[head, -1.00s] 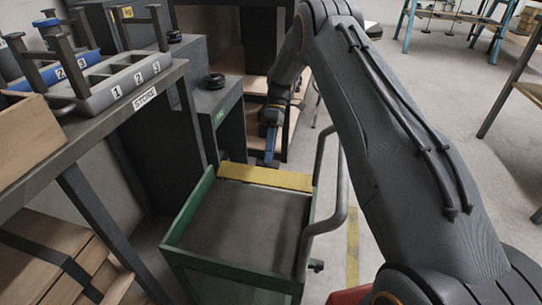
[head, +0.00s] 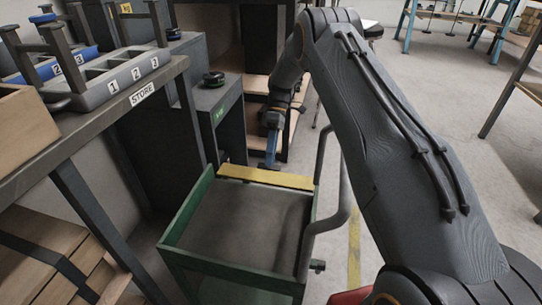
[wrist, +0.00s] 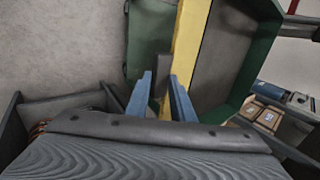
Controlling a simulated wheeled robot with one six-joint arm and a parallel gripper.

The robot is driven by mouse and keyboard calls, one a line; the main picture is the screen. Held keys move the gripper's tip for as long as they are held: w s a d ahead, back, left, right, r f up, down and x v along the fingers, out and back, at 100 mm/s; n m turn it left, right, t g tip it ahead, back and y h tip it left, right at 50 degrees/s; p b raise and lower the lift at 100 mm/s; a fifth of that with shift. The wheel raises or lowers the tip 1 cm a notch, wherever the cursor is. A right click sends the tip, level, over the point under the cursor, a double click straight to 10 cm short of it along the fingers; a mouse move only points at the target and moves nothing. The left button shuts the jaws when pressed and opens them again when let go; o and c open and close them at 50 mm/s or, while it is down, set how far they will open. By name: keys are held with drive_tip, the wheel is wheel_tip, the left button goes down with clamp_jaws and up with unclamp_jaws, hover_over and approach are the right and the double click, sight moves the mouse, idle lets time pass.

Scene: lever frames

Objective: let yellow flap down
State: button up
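The yellow flap (head: 262,178) is a flat strip along the far edge of the green cart with a grey top (head: 245,225). In the wrist view the yellow flap (wrist: 189,45) runs up the picture beside the cart's grey top. My gripper (head: 269,158) is at the far side of the flap, near its middle. In the wrist view its two blue fingers (wrist: 162,82) stand apart, the right one over the yellow strip and the left one beside it. A dark grey piece shows between them; I cannot tell whether they touch it.
A dark cabinet with a black knob (head: 214,79) stands left of the cart. A bench marked STORE (head: 142,95) with a numbered grey tray (head: 118,83) is further left. The cart's bent handle (head: 334,215) is on the right, with open floor beyond.

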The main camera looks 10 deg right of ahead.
drive_tip(key=o, duration=0.3)
drive_tip(key=shift+s+a+f, duration=0.1)
drive_tip(key=shift+s+a, duration=0.15)
drive_tip(key=shift+w+d, duration=0.15)
drive_tip(key=shift+d, duration=0.1)
drive_tip(key=shift+v, duration=3.9)
